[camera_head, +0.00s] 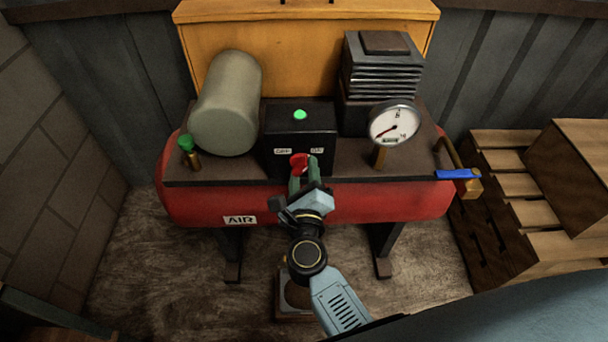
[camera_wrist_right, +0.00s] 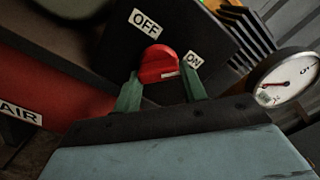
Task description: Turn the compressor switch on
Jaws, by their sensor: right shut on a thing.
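The compressor is a red tank (camera_head: 345,203) with a dark top plate and an AIR label. A black switch box (camera_head: 320,130) stands on it, with a lit green lamp (camera_head: 300,114) on top. The red switch knob (camera_head: 299,161) is on the box's front, between the OFF and ON labels. In the right wrist view the knob (camera_wrist_right: 157,64) sits between the green fingers, with the OFF label (camera_wrist_right: 145,23) to its upper left and the ON label (camera_wrist_right: 194,60) to its right. My right gripper (camera_head: 304,176) is shut on the knob. My left gripper is not in view.
A pressure gauge (camera_head: 394,124) stands at the right of the box, its needle pointing lower left. A grey cylinder (camera_head: 226,103) and a green-topped valve (camera_head: 186,145) are at the left. A blue-handled valve (camera_head: 457,174) sticks out at the right. Wooden pallets (camera_head: 497,190) stand beyond it.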

